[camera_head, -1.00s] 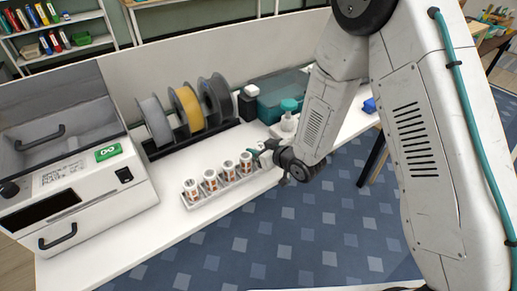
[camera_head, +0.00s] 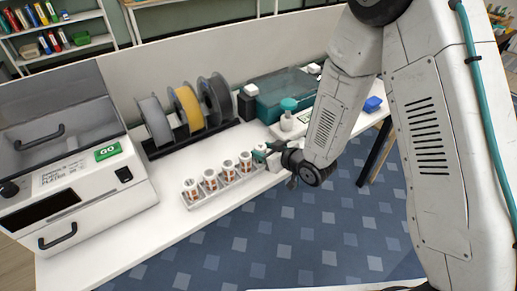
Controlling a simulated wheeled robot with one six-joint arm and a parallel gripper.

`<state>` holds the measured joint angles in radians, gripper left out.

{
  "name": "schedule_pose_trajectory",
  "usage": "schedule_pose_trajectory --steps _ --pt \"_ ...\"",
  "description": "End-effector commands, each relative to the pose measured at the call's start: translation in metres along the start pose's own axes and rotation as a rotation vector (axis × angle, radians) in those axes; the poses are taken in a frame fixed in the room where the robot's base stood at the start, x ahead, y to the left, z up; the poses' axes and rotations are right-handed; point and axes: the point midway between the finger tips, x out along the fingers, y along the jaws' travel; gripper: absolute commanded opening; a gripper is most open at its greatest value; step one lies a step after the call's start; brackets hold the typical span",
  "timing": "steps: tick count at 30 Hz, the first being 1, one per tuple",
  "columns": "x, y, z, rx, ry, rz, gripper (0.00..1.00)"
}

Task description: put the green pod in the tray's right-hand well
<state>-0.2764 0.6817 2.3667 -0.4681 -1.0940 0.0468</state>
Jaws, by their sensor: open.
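A pale tray (camera_head: 228,189) stands on the white bench with several white pods with orange bands (camera_head: 210,180) upright in a row. At its right-hand end a small white form with a teal-green patch (camera_head: 260,153) shows beside my gripper. I cannot tell whether the patch is the green pod or part of my fingers. My gripper (camera_head: 268,152) is open, low at the tray's right-hand end, reaching in from the right. The right-hand well is mostly hidden by it.
Filament spools (camera_head: 187,107) stand in a dark rack behind the tray. A grey-white machine (camera_head: 75,180) fills the bench's left end. Bare bench lies left of the tray.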

Motion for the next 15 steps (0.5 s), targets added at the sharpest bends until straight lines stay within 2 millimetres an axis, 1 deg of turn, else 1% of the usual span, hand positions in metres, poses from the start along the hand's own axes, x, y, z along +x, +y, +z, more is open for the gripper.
schedule_pose_trajectory --steps 1,6,9,12,15 --pt "-0.013 0.001 -0.001 0.001 0.001 0.002 0.44" --pt "-0.049 0.001 -0.001 0.001 0.001 0.003 0.44" --pt "-0.066 0.000 -0.001 0.000 0.001 0.002 0.44" --pt "-0.078 0.001 0.000 0.001 0.000 0.002 0.44" --pt "-0.084 0.000 0.000 -0.001 0.001 0.000 0.44"
